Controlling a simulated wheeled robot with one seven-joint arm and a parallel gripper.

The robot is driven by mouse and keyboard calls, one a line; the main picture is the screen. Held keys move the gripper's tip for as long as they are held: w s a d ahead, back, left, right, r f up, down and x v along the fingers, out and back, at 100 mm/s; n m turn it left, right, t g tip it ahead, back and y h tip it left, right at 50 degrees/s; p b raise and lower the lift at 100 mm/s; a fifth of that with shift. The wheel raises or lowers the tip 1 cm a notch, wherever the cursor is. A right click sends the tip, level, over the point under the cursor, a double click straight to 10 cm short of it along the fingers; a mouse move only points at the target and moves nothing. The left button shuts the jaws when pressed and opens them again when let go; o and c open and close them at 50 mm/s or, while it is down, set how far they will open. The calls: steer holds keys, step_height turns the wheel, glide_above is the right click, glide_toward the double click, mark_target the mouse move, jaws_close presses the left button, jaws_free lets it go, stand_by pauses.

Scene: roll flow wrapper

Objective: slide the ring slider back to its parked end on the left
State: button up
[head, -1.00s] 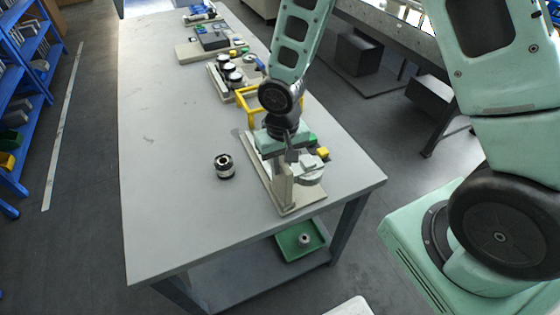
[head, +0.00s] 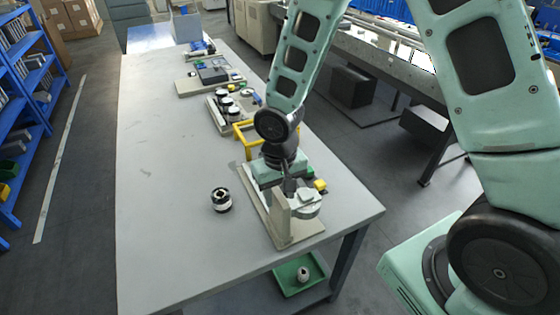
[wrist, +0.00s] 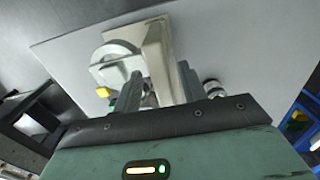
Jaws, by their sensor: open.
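The fixture on the bench has a beige base plate (head: 284,238), an upright beige bracket (head: 279,214) and a pale round part (head: 306,204) beside it. The bracket (wrist: 157,55) and round part (wrist: 115,62) also show in the wrist view. I cannot tell for sure which piece is the ring slider; its track and parked end are not clearly visible. My gripper (head: 287,190) is low over the fixture, pointing down. In the wrist view my gripper (wrist: 160,85) is open, its fingers apart with the bracket seen between them. I cannot tell whether they touch it.
A black-and-silver cylinder (head: 221,200) stands on the bench left of the fixture. A yellow knob (head: 320,185) and a yellow frame (head: 243,131) are close to my gripper. More fixtures (head: 232,104) line the bench behind. The bench's left side is clear. A green tray (head: 290,283) sits below.

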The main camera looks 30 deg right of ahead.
step_height(320, 180, up, 16)
steer(key=shift+f, duration=0.15)
stand_by(0.5)
